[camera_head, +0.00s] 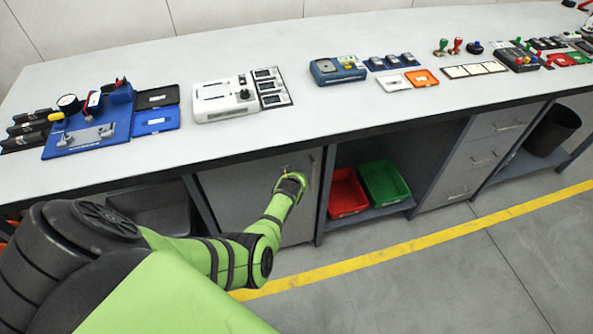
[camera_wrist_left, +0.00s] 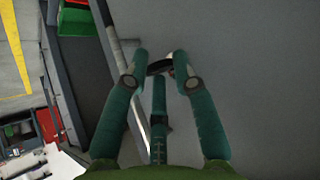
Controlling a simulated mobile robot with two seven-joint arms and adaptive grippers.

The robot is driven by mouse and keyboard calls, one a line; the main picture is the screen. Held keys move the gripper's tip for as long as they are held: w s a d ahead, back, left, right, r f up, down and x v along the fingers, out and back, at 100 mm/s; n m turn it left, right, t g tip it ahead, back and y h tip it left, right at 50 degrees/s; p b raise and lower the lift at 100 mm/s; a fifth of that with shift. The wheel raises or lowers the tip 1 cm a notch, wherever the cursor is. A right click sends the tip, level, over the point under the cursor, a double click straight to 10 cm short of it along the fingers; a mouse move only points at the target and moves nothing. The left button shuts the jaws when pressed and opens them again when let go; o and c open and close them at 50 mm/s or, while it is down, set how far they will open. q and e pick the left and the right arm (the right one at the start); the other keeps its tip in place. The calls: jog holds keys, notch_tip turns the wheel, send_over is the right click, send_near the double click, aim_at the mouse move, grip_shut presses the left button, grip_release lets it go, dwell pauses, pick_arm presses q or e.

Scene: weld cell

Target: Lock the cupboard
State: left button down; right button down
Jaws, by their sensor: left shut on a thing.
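The cupboard is under the bench, and its grey door (camera_head: 230,190) looks closed. An upright metal handle (camera_head: 311,172) is near the door's right edge; it also shows as a pale bar in the left wrist view (camera_wrist_left: 118,50). My left gripper (camera_head: 287,178) is at the upper right of the door, just left of the handle. In the left wrist view, my left gripper (camera_wrist_left: 159,66) is shut on a small dark piece with a shiny part (camera_wrist_left: 168,68), close to the door face. It looks like a key, but the fingers hide much of it. Any lock is hidden. My right gripper is not in view.
Right of the door is an open shelf with a red bin (camera_head: 346,193) and a green bin (camera_head: 384,183), then a drawer unit (camera_head: 480,155). The bench top (camera_head: 180,70) carries several devices and trays. The floor in front, with a yellow line (camera_head: 400,250), is clear.

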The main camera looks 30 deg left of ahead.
pick_arm(q)
jog(key=c, duration=1)
grip_release()
jog(key=shift+w+d, duration=0.1)
jog(key=shift+v, duration=6.1)
jog(key=s+d+f+m+g+h, duration=0.2)
jog(key=s+d+f, duration=0.3)
jog(key=s+f, duration=0.45)
jog(key=s+d+f+m+g+h, duration=0.1)
jog(key=s+d+f+m, duration=0.35)
jog(key=f, duration=0.75)
jog(key=s+f+g, duration=0.1)
jog(key=s+f, duration=0.2)
jog(key=s, duration=0.6)
jog(key=s+f+g, duration=0.1)
jog(key=s+f, duration=0.2)
jog(key=s, duration=0.6)
jog(key=s+f+g, duration=0.2)
jog(key=s+f, duration=0.1)
jog(key=s, duration=0.6)
jog(key=shift+s+a+m+h, duration=0.15)
jog(key=shift+s+m+h, duration=0.1)
jog(key=shift+h, duration=0.15)
